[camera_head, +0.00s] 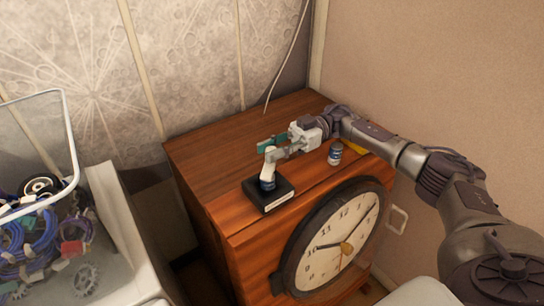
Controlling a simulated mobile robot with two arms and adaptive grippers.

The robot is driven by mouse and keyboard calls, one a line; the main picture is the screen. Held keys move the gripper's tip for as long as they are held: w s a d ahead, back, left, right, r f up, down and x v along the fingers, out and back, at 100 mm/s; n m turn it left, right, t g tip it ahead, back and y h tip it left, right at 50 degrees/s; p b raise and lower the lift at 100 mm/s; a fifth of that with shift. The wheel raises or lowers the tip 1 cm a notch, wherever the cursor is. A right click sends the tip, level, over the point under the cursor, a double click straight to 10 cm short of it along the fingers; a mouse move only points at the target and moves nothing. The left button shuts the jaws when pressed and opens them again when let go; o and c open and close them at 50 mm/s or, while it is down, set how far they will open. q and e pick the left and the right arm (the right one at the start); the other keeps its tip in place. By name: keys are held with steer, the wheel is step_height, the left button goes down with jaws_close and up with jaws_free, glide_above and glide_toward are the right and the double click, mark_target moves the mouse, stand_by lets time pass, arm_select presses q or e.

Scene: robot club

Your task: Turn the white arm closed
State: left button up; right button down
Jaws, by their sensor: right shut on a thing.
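A small white arm (267,179) stands upright on a black base (272,204) with a pale label on its front. The base rests near the front left edge of the wooden cabinet top (222,150). My right gripper (270,150) reaches in from the right and is shut on the upper end of the white arm. Its fingers hide part of that end. My left gripper is not in view.
A small blue and white bottle (335,153) stands on the cabinet beneath my right arm. A large round clock (325,240) is on the cabinet's front. At left, a white bin (70,130) holds cables and gears. The back left cabinet top is clear.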

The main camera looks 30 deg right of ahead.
steer(key=shift+n+g, duration=0.3)
steer(key=shift+g, duration=0.2)
steer(key=c, duration=0.9)
jaws_free()
steer(key=shift+a, duration=0.1)
steer(key=w+d, duration=0.1)
steer(key=d, duration=0.6)
steer(key=shift+d, duration=0.25)
steer(key=shift+w, duration=0.1)
